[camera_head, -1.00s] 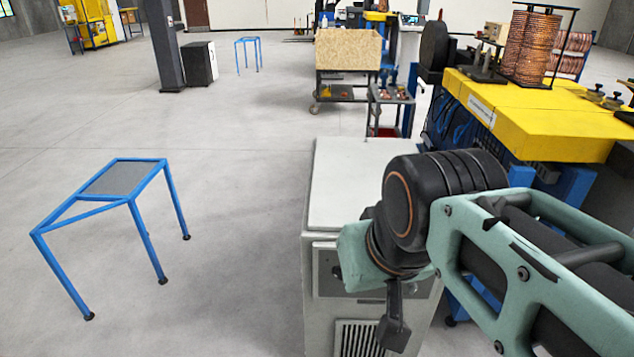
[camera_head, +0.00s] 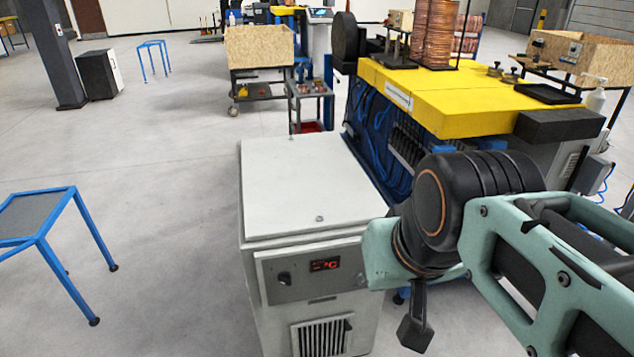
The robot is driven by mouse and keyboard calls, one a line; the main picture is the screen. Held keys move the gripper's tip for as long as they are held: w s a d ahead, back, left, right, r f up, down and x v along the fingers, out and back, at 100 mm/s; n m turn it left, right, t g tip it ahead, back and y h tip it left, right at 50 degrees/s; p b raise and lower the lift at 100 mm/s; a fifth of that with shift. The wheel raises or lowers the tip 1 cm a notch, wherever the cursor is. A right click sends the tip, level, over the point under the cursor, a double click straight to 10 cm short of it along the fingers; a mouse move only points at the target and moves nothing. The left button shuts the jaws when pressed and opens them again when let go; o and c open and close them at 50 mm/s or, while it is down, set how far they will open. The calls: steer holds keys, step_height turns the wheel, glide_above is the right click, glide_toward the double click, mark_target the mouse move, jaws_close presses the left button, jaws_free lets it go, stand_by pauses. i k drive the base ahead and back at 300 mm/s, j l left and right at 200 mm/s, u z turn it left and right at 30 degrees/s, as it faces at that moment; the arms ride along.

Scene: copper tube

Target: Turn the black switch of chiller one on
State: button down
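A light grey chiller cabinet (camera_head: 300,195) stands at the centre, in front of the yellow-topped machine. Its front has a grey control panel with a small black switch (camera_head: 284,279) at the left and a lit red display (camera_head: 325,264) to the right. I cannot read the switch's position or whether this is chiller one. My gripper (camera_head: 415,332) shows as a small dark shape below my wrist, to the right of the chiller front and apart from the switch in the picture. Whether its fingers are open or shut cannot be made out.
The yellow-topped machine (camera_head: 445,100) stands behind and right of the chiller, with copper coils (camera_head: 438,35) on top. A blue-framed stand (camera_head: 40,215) is at the left. A cart with a wooden box (camera_head: 260,47) stands at the back.

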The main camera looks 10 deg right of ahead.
mark_target(284, 277)
steer(key=u, duration=0.45)
steer(key=i+j+z, duration=0.2)
steer(key=i+j, duration=0.1)
steer(key=j, duration=0.55)
steer(key=i+j+z, duration=0.1)
steer(key=j, duration=0.5)
steer(key=i+j+z, duration=0.1)
steer(key=j, duration=0.55)
steer(key=i+l, duration=0.2)
steer(key=l, duration=0.2)
steer(key=k+j, duration=0.1)
steer(key=j+u, duration=0.05)
steer(key=j, duration=0.05)
